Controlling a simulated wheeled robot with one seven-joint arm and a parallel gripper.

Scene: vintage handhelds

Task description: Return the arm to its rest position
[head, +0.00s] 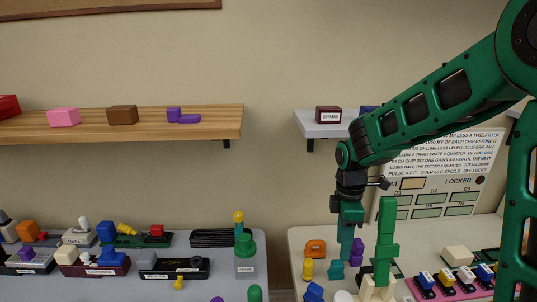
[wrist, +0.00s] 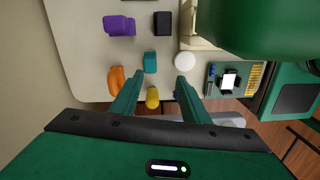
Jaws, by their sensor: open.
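My green arm (head: 430,105) reaches in from the right in the head view and bends down over the right table. My gripper (head: 346,252) points downward above that table. In the wrist view my gripper (wrist: 159,80) has its two fingers apart with nothing held between them. Below the fingers on the table are a yellow piece (wrist: 152,98), a teal block (wrist: 150,62) and an orange piece (wrist: 116,79). The head view does not show clearly how far the fingertips are above the table.
A tall green piece (head: 386,243) on a cream base (head: 377,290) stands close right of my gripper. A purple piece (wrist: 119,26) and a white disc (wrist: 185,61) lie nearby. A grey shelf (head: 318,130) is behind. The left table (head: 215,285) is crowded; a gap separates the tables.

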